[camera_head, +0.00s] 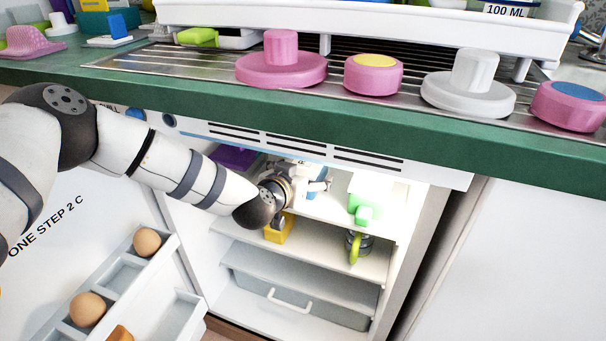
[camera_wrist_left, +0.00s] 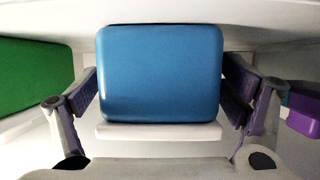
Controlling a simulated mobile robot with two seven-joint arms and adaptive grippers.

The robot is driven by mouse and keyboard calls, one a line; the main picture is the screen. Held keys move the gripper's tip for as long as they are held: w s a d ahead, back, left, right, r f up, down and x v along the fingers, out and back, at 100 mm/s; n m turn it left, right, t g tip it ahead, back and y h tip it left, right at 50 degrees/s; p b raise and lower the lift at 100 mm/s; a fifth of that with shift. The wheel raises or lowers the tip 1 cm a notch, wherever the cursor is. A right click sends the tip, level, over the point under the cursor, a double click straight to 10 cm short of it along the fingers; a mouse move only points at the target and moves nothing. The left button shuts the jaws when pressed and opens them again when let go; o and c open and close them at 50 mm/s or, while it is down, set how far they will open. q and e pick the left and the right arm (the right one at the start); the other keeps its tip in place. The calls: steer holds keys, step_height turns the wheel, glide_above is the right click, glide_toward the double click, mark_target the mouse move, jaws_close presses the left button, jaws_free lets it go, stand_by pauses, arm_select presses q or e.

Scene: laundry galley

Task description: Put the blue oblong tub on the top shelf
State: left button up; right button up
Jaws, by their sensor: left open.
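The blue oblong tub (camera_wrist_left: 160,75) fills the middle of the left wrist view, blue face towards the camera, with a white edge below it. My left gripper (camera_wrist_left: 160,82) is open, with one finger on each side of the tub. The fingers are close to its sides; I cannot tell if they touch. In the head view my left gripper (camera_head: 318,186) is inside the open lit fridge, at the height of the top shelf (camera_head: 328,211). My right gripper is not in view.
A purple item (camera_head: 235,157) and a green item (camera_head: 362,207) flank the gripper. A yellow item (camera_head: 279,229) and a green-handled mug (camera_head: 357,246) stand lower. The green-edged counter (camera_head: 330,127) overhangs the fridge. The open door holds an egg rack (camera_head: 124,273).

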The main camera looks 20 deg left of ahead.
arm_select(q)
steer(key=shift+r, duration=0.15)
steer(key=p+v, duration=0.3)
steer(key=v, duration=0.9)
